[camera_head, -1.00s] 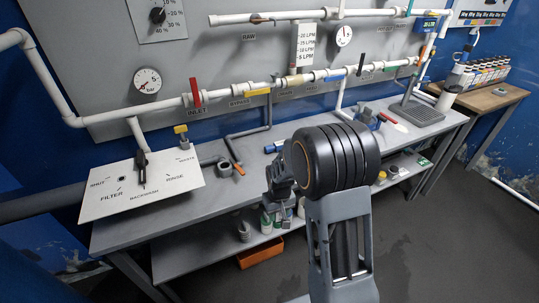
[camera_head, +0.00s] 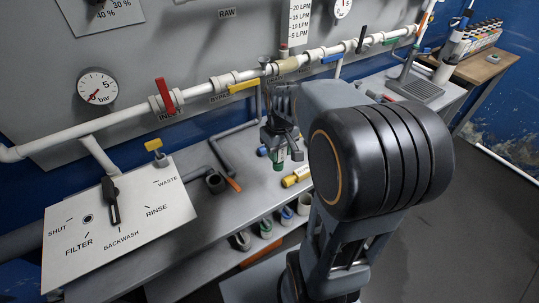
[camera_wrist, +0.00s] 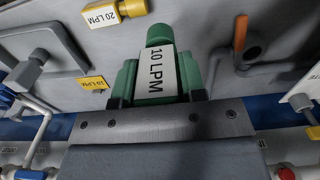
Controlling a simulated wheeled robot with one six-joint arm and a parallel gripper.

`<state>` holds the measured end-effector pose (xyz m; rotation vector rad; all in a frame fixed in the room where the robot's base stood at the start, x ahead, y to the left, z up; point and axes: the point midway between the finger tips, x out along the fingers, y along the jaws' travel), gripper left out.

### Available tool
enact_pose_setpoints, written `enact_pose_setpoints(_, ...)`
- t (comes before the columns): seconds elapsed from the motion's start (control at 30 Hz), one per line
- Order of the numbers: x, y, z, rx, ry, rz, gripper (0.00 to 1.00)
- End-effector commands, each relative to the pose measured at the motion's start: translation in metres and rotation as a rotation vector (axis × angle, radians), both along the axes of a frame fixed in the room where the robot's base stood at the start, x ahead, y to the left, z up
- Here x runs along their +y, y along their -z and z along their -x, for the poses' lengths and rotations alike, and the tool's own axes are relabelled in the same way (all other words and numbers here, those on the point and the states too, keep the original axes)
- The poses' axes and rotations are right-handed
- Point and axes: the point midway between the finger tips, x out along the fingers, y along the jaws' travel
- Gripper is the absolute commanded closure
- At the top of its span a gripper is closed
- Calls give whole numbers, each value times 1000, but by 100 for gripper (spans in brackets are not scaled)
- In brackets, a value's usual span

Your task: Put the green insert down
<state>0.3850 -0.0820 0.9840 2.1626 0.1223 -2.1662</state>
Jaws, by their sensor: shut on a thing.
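The green insert (camera_wrist: 160,62) carries a white "10 LPM" label and sits between the jaws in the wrist view. My gripper (camera_head: 281,142) is shut on it and points down over the grey bench. In the head view a small green part of the insert (camera_head: 278,164) shows below the jaws, in front of the bench top. I cannot tell whether its lower end touches the bench. A yellow insert (camera_head: 297,176) lies on the bench just to the right; in the wrist view it (camera_wrist: 120,12) bears a "20 LPM" label.
A grey elbow pipe (camera_head: 215,181) and an orange-handled part (camera_head: 233,184) are left of my gripper. The white pipe with a red lever (camera_head: 165,95) and yellow lever (camera_head: 243,86) runs behind. Several fittings, one green-banded (camera_head: 266,230), stand on the lower shelf.

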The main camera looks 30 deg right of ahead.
Motion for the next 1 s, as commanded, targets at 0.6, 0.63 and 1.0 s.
enact_pose_setpoints(0.6, -11, 66, -73, -2, -2, 1, 90)
enact_pose_setpoints(0.63, -11, 66, -73, -2, -2, 1, 90)
enact_pose_setpoints(1.0, -11, 102, -77, 1, -3, 0, 90)
